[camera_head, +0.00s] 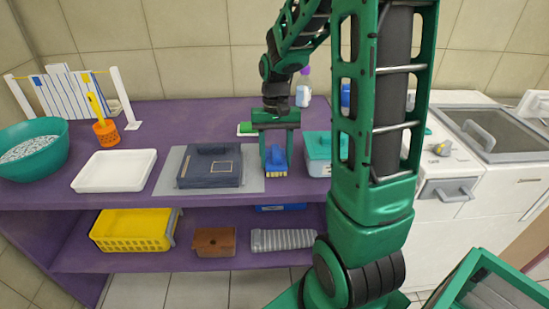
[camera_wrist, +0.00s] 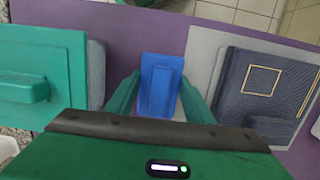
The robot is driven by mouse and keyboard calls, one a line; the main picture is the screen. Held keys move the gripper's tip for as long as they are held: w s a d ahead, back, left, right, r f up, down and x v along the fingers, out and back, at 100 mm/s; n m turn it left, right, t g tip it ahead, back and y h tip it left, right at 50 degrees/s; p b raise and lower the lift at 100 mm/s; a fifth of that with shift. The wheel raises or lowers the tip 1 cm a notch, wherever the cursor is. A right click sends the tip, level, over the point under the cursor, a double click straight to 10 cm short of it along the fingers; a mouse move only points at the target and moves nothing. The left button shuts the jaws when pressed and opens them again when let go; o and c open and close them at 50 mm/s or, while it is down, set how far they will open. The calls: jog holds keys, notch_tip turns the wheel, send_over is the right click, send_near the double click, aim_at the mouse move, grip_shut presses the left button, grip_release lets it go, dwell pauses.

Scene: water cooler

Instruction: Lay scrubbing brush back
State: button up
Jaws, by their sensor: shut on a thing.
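The scrubbing brush (camera_head: 274,167) has a blue back and yellowish bristles, which point down. It is over the purple shelf top (camera_head: 222,114), between the grey mat and the teal box; I cannot tell whether the bristles touch the shelf. My gripper (camera_head: 277,147) points down and is shut on the brush. In the wrist view the blue brush (camera_wrist: 161,75) sits between the two green fingers of my gripper (camera_wrist: 160,97), with its bristles hidden.
The teal lidded box (camera_head: 318,146) stands close on the right. Behind is a green sponge (camera_head: 247,128). A white tray (camera_head: 114,171) is further left. Yellow basket (camera_head: 131,230) sits on the lower shelf.

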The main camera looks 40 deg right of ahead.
jog(key=shift+f, duration=0.2)
jog(key=shift+f, duration=0.1)
jog(key=o, duration=1.1)
